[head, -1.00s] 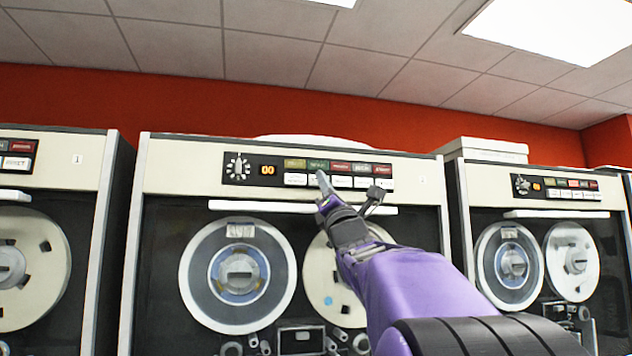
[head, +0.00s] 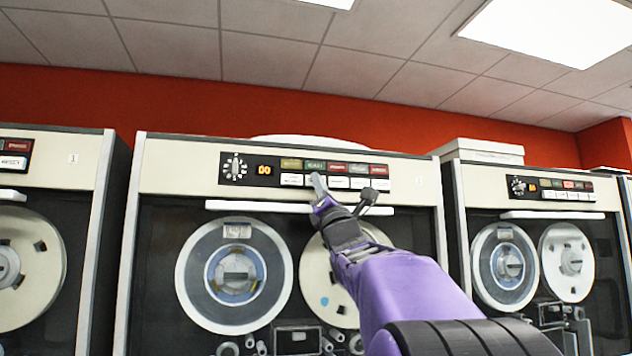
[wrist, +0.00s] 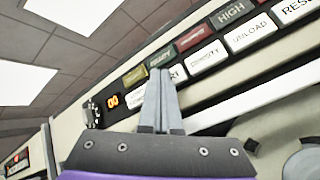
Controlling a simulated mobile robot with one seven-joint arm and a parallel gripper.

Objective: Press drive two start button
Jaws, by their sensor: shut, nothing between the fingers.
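The middle tape drive's control panel (head: 305,172) has a row of coloured lamps above a row of white buttons. My gripper (head: 316,176) is shut and empty, its fingertips in front of the second white button from the left. In the wrist view, the fingertips (wrist: 160,72) overlap the start button (wrist: 178,73), with only the end of its label showing. The density button (wrist: 207,57) is just right of it. The green ready lamp (wrist: 160,57) is above the tips. I cannot tell whether the fingertips touch the button.
The unload button (wrist: 250,33) and reset button (wrist: 298,9) lie further right. A white ledge (head: 260,206) runs below the panel, above the tape reels (head: 235,276). Other drives stand left, marked 1 (head: 73,159), and right (head: 545,187).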

